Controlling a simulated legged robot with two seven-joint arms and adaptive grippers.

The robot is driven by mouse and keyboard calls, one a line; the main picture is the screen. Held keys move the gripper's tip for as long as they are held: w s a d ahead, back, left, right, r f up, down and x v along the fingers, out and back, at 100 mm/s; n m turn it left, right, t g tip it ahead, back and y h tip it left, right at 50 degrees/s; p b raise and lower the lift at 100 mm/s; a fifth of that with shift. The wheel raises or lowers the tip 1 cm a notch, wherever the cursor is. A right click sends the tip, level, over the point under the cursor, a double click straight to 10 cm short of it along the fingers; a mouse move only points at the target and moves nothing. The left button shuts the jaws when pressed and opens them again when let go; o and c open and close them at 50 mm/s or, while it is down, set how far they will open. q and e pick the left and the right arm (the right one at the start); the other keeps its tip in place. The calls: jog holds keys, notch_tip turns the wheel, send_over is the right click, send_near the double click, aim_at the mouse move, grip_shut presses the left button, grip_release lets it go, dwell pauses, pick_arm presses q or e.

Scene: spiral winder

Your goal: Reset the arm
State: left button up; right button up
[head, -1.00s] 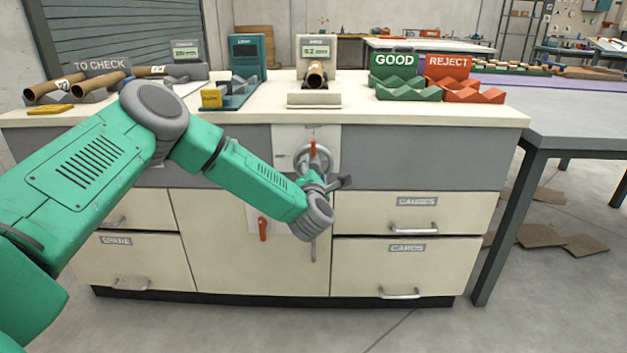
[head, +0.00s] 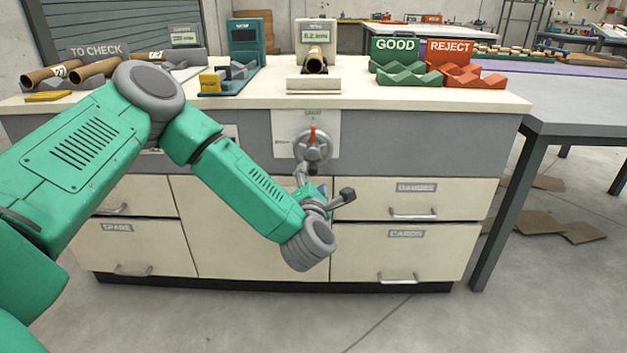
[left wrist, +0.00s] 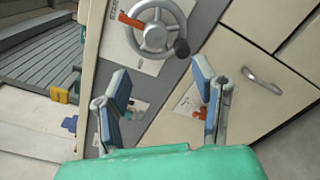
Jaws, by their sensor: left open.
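My left arm reaches in from the left in the head view. Its gripper (head: 322,196) is in front of the bench, below a grey handwheel (head: 313,147) with an orange-red pointer on the bench front. In the left wrist view the open, empty fingers (left wrist: 162,95) have blue pads. The handwheel (left wrist: 153,33), with its pointer and a dark knob at lower right, lies beyond and above the fingertips, apart from them. My right gripper is not in view.
The bench top carries a tube on a gauge stand (head: 314,62), TO CHECK tubes (head: 95,68), a green GOOD rack (head: 396,62) and a red REJECT rack (head: 452,65). Drawers with handles (head: 413,213) lie right of my gripper. A grey table (head: 570,105) stands at right.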

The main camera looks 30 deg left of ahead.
pick_arm(q)
jog(key=s+d+f+m+g+h, duration=0.1)
jog(key=s+d+f+m+h, duration=0.3)
jog(key=d+f+m, duration=0.25)
jog(key=s+d+f+m+g+h, duration=0.2)
jog(key=s+d+f+m+h, duration=0.35)
jog(key=f+m, duration=0.25)
jog(key=s+d+f+m+g+h, duration=0.1)
jog(key=s+f+m+g, duration=0.2)
jog(key=s+f+m, duration=0.3)
jog(key=s+d+f+m+g, duration=0.2)
jog(key=s+f+m+g, duration=0.15)
jog(key=s, duration=0.45)
jog(key=s+a+f+m+g+y, duration=0.1)
jog(key=s+a+m+g, duration=0.25)
jog(key=s, duration=0.45)
jog(key=s+a+f+m+g+y, duration=0.1)
jog(key=s+a+m+g, duration=0.1)
jog(key=s+a+m, duration=0.45)
jog(key=d+r+n+p, duration=0.1)
jog(key=d+r+p, duration=0.2)
jog(key=r+p, duration=1)
jog(key=shift+s+d+r+n+h+p, duration=0.3)
jog(key=shift+r+n+h+p, duration=0.1)
jog(key=shift+p, duration=0.1)
